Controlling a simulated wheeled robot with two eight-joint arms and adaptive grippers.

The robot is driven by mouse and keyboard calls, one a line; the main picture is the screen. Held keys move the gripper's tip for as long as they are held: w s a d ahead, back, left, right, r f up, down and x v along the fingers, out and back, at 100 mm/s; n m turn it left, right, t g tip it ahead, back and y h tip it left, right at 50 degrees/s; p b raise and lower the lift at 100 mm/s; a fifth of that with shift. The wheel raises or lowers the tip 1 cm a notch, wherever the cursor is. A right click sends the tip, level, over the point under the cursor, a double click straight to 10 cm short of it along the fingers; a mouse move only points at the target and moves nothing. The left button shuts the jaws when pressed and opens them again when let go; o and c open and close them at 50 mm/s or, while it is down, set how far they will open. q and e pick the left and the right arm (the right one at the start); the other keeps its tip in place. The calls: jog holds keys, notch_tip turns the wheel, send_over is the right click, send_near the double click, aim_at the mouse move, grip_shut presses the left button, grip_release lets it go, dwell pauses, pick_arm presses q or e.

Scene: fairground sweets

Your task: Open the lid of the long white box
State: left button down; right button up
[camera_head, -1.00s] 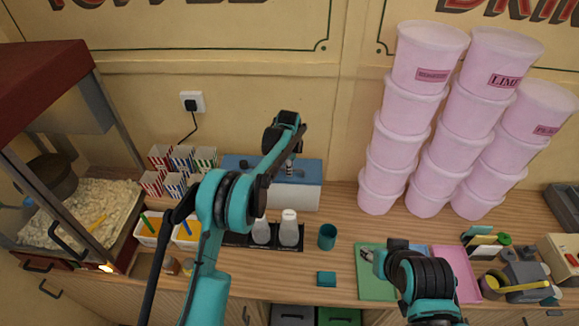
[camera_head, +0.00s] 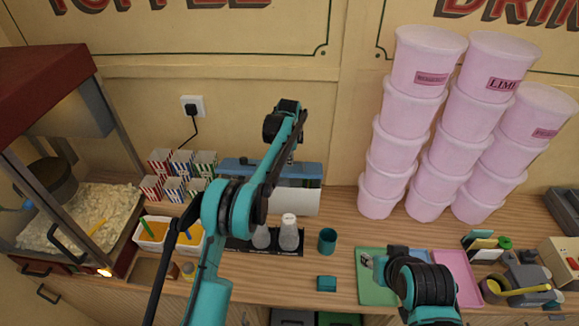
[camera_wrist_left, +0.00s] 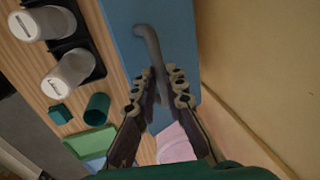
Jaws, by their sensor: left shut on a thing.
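The long white box (camera_head: 298,201) stands against the back wall in the head view, with a blue lid (camera_head: 310,171) on top. In the left wrist view the blue lid (camera_wrist_left: 125,25) fills the middle, with a curved grey handle (camera_wrist_left: 148,40) on it. My left gripper (camera_wrist_left: 160,88) is shut on the handle. In the head view its fingers are partly hidden behind my own arm, as is the left part of the box. My right arm is at the lower right, and its fingers cannot be made out.
A black tray with white shakers (camera_head: 289,235) stands in front of the box, with a teal cup (camera_head: 327,241) beside it. Striped popcorn boxes (camera_head: 181,162) stand to the left. Tall pink tubs (camera_head: 388,150) are stacked to the right. The wall is close behind.

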pick_arm(q)
jog(key=shift+w+r+p, duration=0.25)
jog(key=shift+w+r, duration=0.05)
jog(key=shift+w, duration=0.2)
jog(key=shift+w+r+p, duration=0.25)
jog(key=shift+w+r, duration=0.05)
jog(key=shift+w, duration=0.2)
jog(key=shift+w+r+p, duration=0.15)
jog(key=shift+w+p, duration=0.2)
jog(key=shift+w, duration=0.15)
